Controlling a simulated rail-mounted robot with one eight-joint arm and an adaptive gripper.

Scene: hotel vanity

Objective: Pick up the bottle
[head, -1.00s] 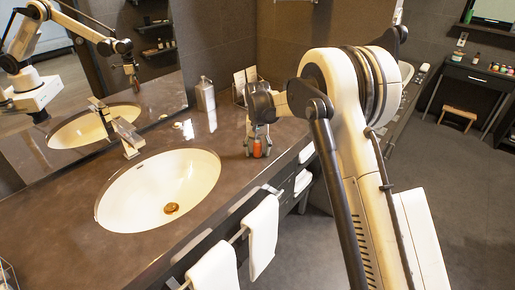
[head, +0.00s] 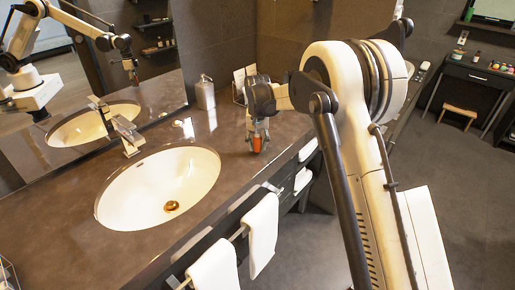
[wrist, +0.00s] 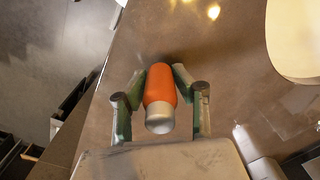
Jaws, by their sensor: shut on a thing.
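The bottle (head: 257,144) is small and orange-red with a grey-white cap. In the head view it sits between the fingers of my gripper (head: 257,140), over the countertop right of the sink. In the wrist view the bottle (wrist: 160,88) lies between the two fingertips, its cap toward the camera. My gripper (wrist: 160,92) is shut on it, with a finger on each side. Whether the bottle's base touches the counter is hard to tell.
The sink (head: 160,187) is left of the gripper, with a faucet (head: 128,137) behind it. A soap dispenser (head: 205,94) and a wire rack (head: 241,84) stand near the back wall. White towels (head: 263,235) hang at the counter's front edge. Counter around the bottle is mostly clear.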

